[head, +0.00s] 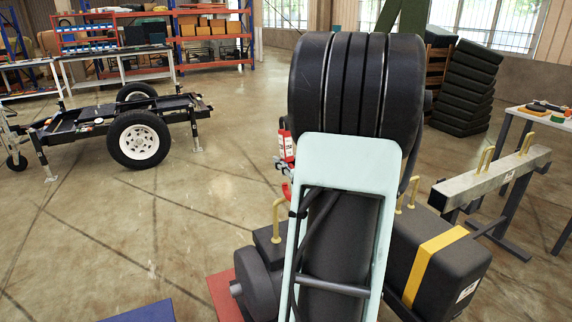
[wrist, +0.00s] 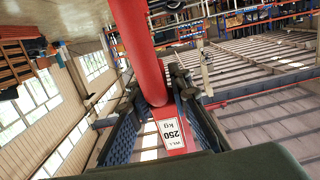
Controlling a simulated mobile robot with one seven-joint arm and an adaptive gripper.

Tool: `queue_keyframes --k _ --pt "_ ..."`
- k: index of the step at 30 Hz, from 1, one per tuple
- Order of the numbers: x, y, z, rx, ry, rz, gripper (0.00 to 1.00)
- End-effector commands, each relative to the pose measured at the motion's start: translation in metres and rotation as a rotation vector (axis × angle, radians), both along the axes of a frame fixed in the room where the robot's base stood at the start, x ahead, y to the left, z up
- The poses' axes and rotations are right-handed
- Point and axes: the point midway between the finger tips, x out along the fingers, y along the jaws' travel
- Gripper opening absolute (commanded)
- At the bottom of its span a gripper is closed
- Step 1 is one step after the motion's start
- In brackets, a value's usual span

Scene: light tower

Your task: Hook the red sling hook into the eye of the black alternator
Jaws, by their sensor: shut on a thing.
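The red sling hook shows in the wrist view as a thick red bar (wrist: 136,45) with a white "WLL 250 kg" label. My gripper (wrist: 160,98) is shut on it, with ribbed dark pads on both sides. In the head view, the red and white part of the hook (head: 286,146) and a red curve below it show left of my arm. My arm hides most of the gripper there. Black machine bodies with yellow eyes stand low behind my arm; the one at left, likely the alternator (head: 262,283), has a yellow eye (head: 277,220). The hook appears above and apart from this eye.
A black block with a yellow band (head: 455,270) is right of my arm. A grey beam with yellow eyes (head: 490,175) stands further right. A wheeled trailer frame (head: 115,125) is at left. Blue (head: 145,312) and red mats lie in front. Floor between is clear.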

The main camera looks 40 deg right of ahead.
Motion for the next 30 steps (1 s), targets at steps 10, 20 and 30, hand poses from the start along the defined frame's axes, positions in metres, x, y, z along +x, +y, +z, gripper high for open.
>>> queue_keyframes --k 10,20,30 --pt "-0.001 0.002 -0.02 0.005 0.003 0.001 0.0" --pt "-0.002 0.002 -0.026 -0.002 -0.015 0.001 0.0" --pt "-0.002 0.001 -0.032 -0.008 -0.033 0.0 0.0"
